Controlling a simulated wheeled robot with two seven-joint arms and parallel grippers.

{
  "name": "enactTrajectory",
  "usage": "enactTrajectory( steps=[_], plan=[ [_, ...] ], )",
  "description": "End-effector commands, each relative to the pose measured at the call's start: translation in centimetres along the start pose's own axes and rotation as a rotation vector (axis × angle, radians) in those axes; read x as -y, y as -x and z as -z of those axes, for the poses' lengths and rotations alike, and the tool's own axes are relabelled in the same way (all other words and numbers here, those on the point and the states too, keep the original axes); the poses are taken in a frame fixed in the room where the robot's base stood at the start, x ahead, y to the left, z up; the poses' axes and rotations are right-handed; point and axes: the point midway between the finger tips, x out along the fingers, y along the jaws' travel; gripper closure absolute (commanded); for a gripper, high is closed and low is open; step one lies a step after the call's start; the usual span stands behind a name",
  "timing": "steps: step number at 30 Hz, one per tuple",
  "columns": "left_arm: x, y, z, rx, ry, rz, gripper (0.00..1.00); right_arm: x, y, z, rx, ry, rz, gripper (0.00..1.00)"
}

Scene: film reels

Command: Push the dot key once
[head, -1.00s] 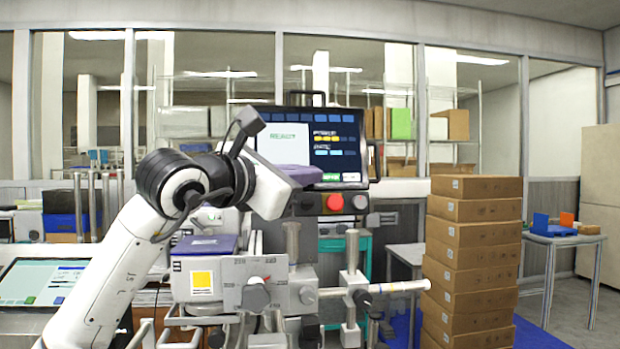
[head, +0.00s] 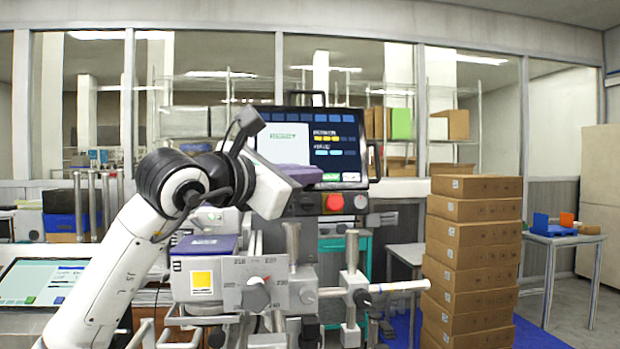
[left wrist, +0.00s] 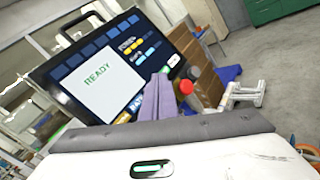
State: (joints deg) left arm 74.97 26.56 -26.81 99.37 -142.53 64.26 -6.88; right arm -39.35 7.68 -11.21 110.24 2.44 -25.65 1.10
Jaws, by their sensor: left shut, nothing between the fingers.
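The machine's dark touch screen (head: 347,152) stands upright behind my left arm and shows a white panel and rows of blue, yellow and light-blue keys. In the left wrist view the screen (left wrist: 60,79) reads READY on its white panel. No key is legible as the dot key. My left gripper (head: 312,174) has purple fingers, shut with nothing between them, in front of the screen's lower part. In the left wrist view the shut fingers (left wrist: 157,97) cover part of the lower keys. Contact with the screen cannot be told. My right gripper is not in view.
A red button (head: 335,202) sits on the machine below the screen. A tall stack of cardboard boxes (head: 470,262) stands to the right. A second, tilted screen (head: 42,283) is at the lower left. A small table (head: 565,240) stands at far right.

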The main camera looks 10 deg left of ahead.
Motion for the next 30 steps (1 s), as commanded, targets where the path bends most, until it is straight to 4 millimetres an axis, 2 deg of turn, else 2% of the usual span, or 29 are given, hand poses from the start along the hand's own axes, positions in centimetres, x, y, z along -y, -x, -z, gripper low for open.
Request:
enactTrajectory(
  steps=[30],
  plan=[
    [-0.45,-0.6,0.44,0.0,0.0,0.0,1.0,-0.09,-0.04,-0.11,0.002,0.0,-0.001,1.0]
  ],
)
